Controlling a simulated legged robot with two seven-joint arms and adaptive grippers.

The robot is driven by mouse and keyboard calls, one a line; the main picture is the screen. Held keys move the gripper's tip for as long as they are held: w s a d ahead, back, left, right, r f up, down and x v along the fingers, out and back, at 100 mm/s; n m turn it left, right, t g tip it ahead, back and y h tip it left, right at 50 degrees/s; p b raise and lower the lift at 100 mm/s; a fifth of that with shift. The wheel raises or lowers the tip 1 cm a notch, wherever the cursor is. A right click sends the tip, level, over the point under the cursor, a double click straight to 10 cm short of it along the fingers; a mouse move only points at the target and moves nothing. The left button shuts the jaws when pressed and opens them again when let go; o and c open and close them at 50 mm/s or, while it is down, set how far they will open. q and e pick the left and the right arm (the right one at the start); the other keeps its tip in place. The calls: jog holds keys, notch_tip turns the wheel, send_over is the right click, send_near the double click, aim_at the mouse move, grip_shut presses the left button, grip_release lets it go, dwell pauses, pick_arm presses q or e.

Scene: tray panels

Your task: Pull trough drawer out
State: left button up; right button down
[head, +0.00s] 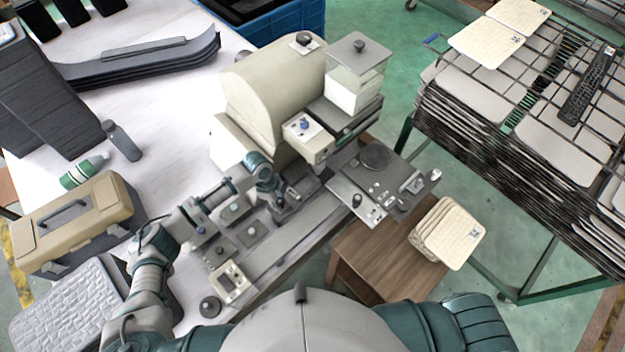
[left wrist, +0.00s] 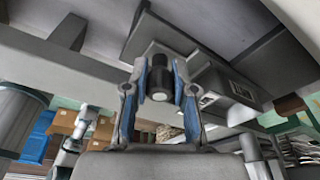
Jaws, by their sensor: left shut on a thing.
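A cream machine (head: 275,95) with a rounded housing stands on the white bench. My left gripper (head: 281,197) is low at the machine's front, by the grey base. In the left wrist view its two blue-lined fingers (left wrist: 160,88) are shut on a black round knob (left wrist: 159,75) with a pale end. The knob sits under a grey metal part (left wrist: 190,25), which I cannot clearly tell to be the trough drawer. In the head view the gripper hides the knob. My right gripper is not in view.
A grey panel with knobs (head: 340,183) juts out right of the gripper, above a wooden stool (head: 365,262). A tan toolbox (head: 75,225) is on the left. A rack (head: 540,100) of panels stands right, with green floor between.

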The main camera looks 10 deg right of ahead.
pick_arm(q)
jog(key=shift+s, duration=0.15)
jog(key=shift+s+a+p, duration=0.65)
jog(key=shift+a+p, duration=0.2)
jog(key=shift+p, duration=0.1)
jog(key=shift+s+a+f+p, duration=0.1)
jog(key=shift+s+a+p, duration=0.9)
jog(key=shift+a, duration=0.25)
jog(key=shift+w, duration=0.1)
jog(key=o, duration=0.8)
